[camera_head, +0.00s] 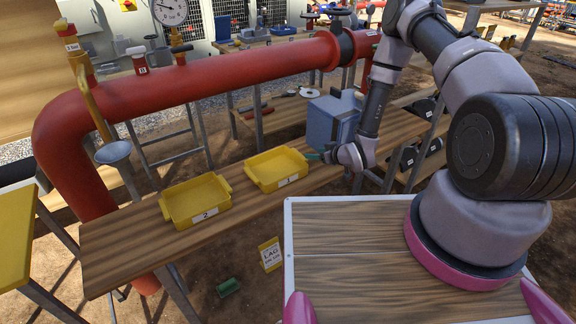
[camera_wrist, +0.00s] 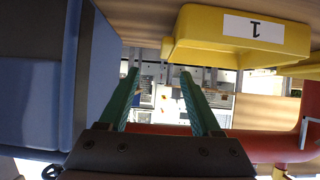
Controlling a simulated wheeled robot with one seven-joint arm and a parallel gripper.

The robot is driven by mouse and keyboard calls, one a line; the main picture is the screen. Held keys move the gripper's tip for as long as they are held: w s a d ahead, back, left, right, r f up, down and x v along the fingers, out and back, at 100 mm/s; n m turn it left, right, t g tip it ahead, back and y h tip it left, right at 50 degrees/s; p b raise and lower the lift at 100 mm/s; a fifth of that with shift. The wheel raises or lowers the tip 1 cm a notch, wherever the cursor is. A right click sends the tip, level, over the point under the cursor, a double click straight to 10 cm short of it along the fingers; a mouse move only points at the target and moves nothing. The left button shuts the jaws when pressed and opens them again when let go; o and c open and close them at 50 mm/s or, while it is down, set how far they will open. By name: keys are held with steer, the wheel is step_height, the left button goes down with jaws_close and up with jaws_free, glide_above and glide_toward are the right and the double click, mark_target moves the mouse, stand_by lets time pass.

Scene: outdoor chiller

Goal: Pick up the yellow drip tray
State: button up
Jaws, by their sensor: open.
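Two yellow drip trays lie on a long wooden bench in the head view. The left tray (camera_head: 196,214) has a label 2. The right tray (camera_head: 279,184) is closer to my gripper (camera_head: 314,155); its label reads 1, upside down, in the wrist view (camera_wrist: 238,48). My gripper is just right of this tray's right end, low by the bench. In the wrist view my gripper (camera_wrist: 160,76) has its two green fingers apart with nothing between them. The tray is up and right of the fingers there, not between them.
A blue box (camera_head: 322,122) stands close behind my gripper and fills the left of the wrist view (camera_wrist: 95,75). A large red pipe (camera_head: 200,80) runs behind the wooden bench (camera_head: 130,250). A sign (camera_head: 270,254) and a green item (camera_head: 228,287) are on the ground.

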mark_target(304, 158)
steer(key=shift+s+f, duration=0.3)
steer(key=shift+f, duration=0.25)
steer(key=shift+s+f, duration=0.25)
steer(key=shift+f, duration=0.3)
steer(key=x, duration=0.5)
steer(key=shift+a, duration=0.1)
steer(key=shift+a+x, duration=0.25)
steer(key=shift+x, duration=2.55)
steer(key=shift+s+r, duration=0.1)
steer(key=shift+r, duration=0.1)
jaws_close()
